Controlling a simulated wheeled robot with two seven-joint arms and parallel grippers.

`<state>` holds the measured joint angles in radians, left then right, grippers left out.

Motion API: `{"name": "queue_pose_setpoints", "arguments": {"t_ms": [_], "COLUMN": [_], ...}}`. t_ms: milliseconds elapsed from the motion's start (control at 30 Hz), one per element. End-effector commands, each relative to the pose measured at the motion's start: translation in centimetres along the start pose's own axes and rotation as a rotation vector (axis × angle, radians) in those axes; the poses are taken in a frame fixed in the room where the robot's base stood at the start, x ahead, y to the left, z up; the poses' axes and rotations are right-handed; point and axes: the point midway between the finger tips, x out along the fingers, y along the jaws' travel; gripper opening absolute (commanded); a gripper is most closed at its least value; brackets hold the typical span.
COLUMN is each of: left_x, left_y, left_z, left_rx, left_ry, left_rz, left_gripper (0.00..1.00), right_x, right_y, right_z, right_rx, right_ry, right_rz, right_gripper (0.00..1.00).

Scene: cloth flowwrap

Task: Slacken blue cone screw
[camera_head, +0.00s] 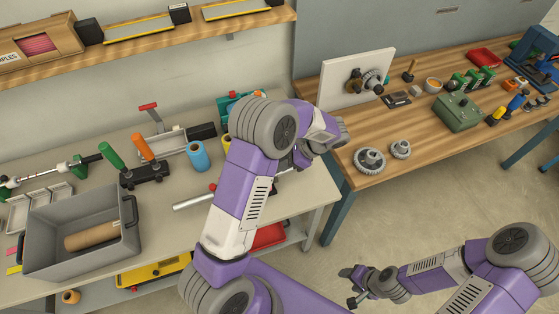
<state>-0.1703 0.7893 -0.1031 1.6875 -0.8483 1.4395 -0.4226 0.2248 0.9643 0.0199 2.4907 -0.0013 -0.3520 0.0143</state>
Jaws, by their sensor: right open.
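A blue cylindrical piece (197,156) with a dark opening on top stands upright on the left bench, left of my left forearm. It may be the blue cone; no screw can be made out on it. My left gripper (299,158) is over the right end of that bench, mostly hidden behind its own wrist, so its fingers are unclear. It is well to the right of the blue piece. My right gripper (355,286) is open and empty, low over the floor, far from both benches.
A grey bin (80,262) holding a brown roll is at the front left of the bench. A black base with green and orange handles (142,172) stands left of the blue piece. The wooden table (420,148) carries gears and a green box (457,112). Floor between is clear.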

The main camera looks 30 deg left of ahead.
Motion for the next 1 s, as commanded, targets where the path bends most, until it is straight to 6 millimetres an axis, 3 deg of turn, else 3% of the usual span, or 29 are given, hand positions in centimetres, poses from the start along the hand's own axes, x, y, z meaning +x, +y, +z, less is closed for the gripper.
{"name": "queue_pose_setpoints", "arguments": {"t_ms": [567,600,667,1000], "left_x": [-0.03,-0.03,-0.03,-0.40], "left_y": [-0.15,-0.14,-0.14,-0.16], "left_z": [0.01,0.01,0.01,0.01], "left_rx": [-0.033,-0.033,-0.033,-0.033], "left_ry": [0.001,0.001,0.001,0.001], "left_rz": [0.031,0.031,0.031,0.030], "left_gripper": [0.00,0.24,0.33,0.33], "right_x": [-0.37,-0.37,-0.37,-0.45], "right_y": [-0.14,-0.14,-0.14,-0.17], "right_z": [0.02,0.02,0.02,0.02], "right_rx": [0.000,0.000,0.000,0.000], "right_ry": [0.000,0.000,0.000,0.000], "right_rz": [0.000,0.000,0.000,0.000], "right_gripper": [0.58,0.58,0.58,0.58]}}
